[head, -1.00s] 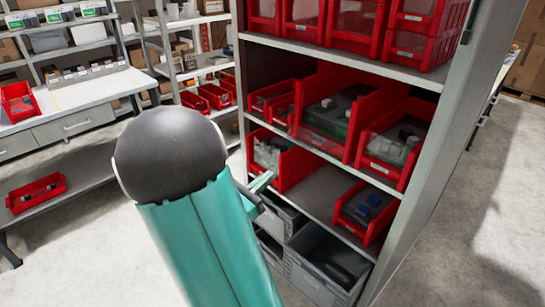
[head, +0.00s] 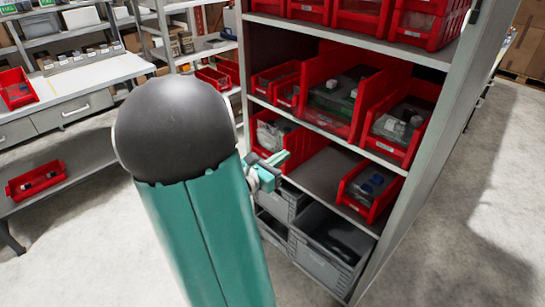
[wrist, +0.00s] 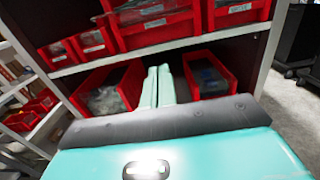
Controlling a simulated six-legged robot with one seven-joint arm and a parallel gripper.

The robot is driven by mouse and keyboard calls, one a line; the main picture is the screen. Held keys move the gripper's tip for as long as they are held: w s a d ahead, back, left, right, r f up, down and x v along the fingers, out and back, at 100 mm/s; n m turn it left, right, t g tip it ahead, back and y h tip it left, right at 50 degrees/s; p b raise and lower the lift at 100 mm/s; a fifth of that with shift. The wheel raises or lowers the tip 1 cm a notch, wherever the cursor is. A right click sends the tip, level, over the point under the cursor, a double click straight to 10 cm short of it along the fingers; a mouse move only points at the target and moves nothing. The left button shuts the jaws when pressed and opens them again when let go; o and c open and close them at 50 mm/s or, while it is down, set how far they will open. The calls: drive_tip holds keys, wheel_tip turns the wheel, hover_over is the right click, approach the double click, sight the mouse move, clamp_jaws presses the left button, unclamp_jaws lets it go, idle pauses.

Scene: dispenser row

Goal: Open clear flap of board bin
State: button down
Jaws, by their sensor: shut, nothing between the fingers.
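The board bin, a large red bin (head: 338,122) holding a green board (head: 333,96), stands on the middle shelf in the head view. Its clear flap is hard to make out against the red front, and I cannot tell its angle. The bin's front shows at the top of the wrist view (wrist: 158,37). My gripper (head: 284,158) is shut and empty, in front of the shelf below and to the left of that bin, apart from it. In the wrist view its teal fingers (wrist: 158,84) lie together, pointing at the gap between two lower bins.
A red bin of clear bags (head: 275,137) and a red bin with blue items (head: 370,188) flank bare lower shelf. Another red bin (head: 402,130) stands right of the board bin. Grey crates (head: 325,250) sit below. A grey upright (head: 425,150) closes the right side.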

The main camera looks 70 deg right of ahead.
sight(302, 120)
drive_tip(key=s+d+r, duration=0.2)
drive_tip(key=d+r, duration=0.2)
drive_tip(key=d, duration=0.2)
drive_tip(key=shift+s+d, duration=0.25)
drive_tip(key=shift+d, duration=0.15)
drive_tip(key=shift+r+y, duration=0.6)
drive_tip(key=shift+r, duration=1.35)
